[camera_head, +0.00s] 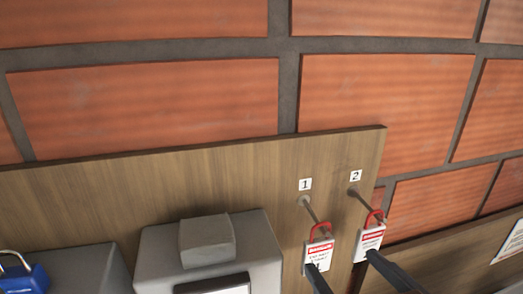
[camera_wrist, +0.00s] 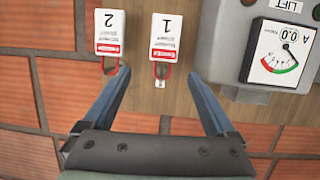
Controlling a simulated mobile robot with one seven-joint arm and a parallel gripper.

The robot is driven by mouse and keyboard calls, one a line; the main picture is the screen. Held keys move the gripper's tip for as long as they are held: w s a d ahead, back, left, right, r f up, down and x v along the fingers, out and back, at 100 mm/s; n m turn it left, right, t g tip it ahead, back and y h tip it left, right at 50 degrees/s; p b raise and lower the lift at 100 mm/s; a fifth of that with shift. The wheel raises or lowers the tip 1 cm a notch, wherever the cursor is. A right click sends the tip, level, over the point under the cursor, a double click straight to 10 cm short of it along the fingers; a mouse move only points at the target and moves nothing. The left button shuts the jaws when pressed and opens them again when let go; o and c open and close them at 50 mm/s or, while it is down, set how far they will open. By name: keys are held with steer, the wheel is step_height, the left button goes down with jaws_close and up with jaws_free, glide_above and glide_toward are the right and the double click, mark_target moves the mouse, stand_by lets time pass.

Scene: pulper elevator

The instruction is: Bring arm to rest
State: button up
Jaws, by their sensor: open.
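My gripper (camera_wrist: 158,76) is open, its two dark fingers spread apart in the wrist view. In the head view my gripper (camera_head: 342,261) enters from the bottom right, its fingertips overlapping the lower ends of two tags. Tag 1 (camera_head: 318,253) and tag 2 (camera_head: 369,240) are white with a red band. Each has a red shackle and hangs at a peg, below number labels 1 and 2. In the wrist view tag 1 (camera_wrist: 165,36) and tag 2 (camera_wrist: 109,33) appear upside down. Nothing is visibly gripped; contact with the tags cannot be told.
The pegs stick out from a wooden board (camera_head: 120,195) on an orange brick wall (camera_head: 150,100). A grey box (camera_head: 262,245) is left of the tags; the wrist view shows a gauge (camera_wrist: 280,50). A blue padlock (camera_head: 25,278) is at far left.

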steer(key=w+a+r+t+h+b, duration=0.1)
steer(key=w+a+r+t+b, duration=0.2)
steer(key=w+r+t+b, duration=0.15)
steer(key=s+a+r+m+t+b, duration=0.1)
steer(key=a+r+t, duration=0.3)
steer(key=r, duration=0.4)
steer(key=s+a+r+t+h+b, duration=0.1)
steer(key=s+a+r+t+b, duration=0.2)
steer(key=r, duration=0.4)
steer(key=shift+s+a+r+m+t, duration=0.4)
steer(key=shift+a+t, duration=0.25)
steer(key=shift+a, duration=0.45)
